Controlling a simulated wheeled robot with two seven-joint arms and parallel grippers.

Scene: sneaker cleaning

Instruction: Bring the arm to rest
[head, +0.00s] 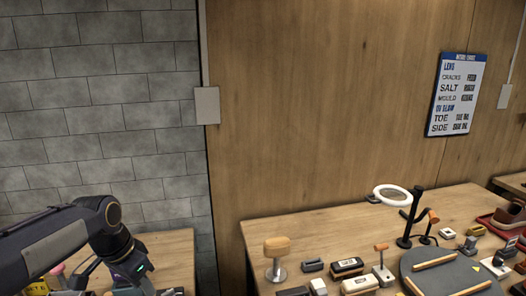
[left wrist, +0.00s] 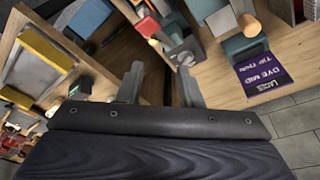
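My left arm comes in from the left in the head view, over the small wooden table (head: 175,262) at the lower left. Its wrist bends downward, and the gripper is partly cut off at the bottom of the picture. In the left wrist view my left gripper (left wrist: 158,78) has its two fingers well apart. I see nothing held between them; a dark gap beside a wooden surface shows beyond. My right arm and gripper are in neither view.
The larger wooden table (head: 335,235) holds brushes, a ring lamp (head: 392,194), a black stand (head: 410,218), a round grey mat (head: 440,272) and a brown shoe (head: 508,216). A purple sign (left wrist: 265,72) shows in the wrist view. A grey block wall (head: 100,100) stands behind the arm.

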